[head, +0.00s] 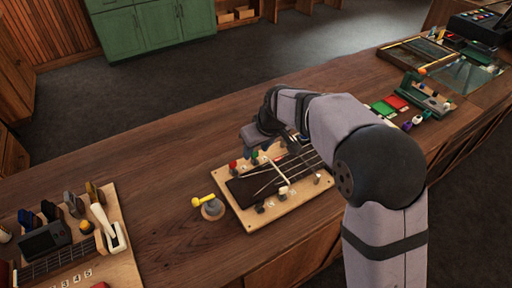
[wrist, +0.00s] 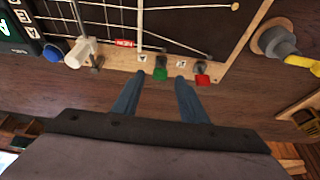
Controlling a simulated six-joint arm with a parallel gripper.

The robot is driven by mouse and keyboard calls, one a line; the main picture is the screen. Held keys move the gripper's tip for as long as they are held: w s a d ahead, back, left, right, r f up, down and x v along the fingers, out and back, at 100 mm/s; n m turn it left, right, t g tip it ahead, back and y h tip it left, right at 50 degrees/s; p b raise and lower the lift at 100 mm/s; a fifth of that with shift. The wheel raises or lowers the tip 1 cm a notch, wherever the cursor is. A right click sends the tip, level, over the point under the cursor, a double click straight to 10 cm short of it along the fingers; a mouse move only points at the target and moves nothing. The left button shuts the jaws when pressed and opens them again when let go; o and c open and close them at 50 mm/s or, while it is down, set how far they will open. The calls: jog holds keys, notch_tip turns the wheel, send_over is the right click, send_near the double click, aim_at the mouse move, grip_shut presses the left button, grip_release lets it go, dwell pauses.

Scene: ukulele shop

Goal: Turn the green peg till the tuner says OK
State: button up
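The green peg (wrist: 160,74) sits on the near edge of the wooden board (wrist: 120,62) in the wrist view, below the end of a string. It also shows in the head view (head: 254,156), at the board's far edge. My gripper (wrist: 158,79) is open, its two blue-grey fingers on either side of the green peg with gaps visible. In the head view my gripper (head: 262,142) is above that edge.
A red peg (wrist: 202,80) stands just right of my right finger. A white peg (wrist: 80,52) and a blue peg (wrist: 53,52) are to the left. A grey knob with a yellow handle (head: 211,206) stands beside the board. Bare wooden counter (head: 150,180) lies left of it.

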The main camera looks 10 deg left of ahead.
jog(key=shift+w+a+f, duration=0.15)
jog(key=shift+w+f, duration=0.05)
jog(key=shift+f, duration=0.35)
grip_shut()
jog(key=shift+n, duration=0.4)
jog(key=n+g+b, duration=0.1)
jog(key=n+b, duration=0.1)
jog(key=shift+w+f+n+y, duration=0.1)
jog(key=shift+w+n+y, duration=0.05)
jog(key=shift+n+y, duration=0.2)
jog(key=shift+w+n+g+y+b, duration=0.1)
jog(key=shift+n+g+y+b, duration=0.4)
jog(key=shift+n, duration=1.35)
jog(key=shift+g, duration=0.3)
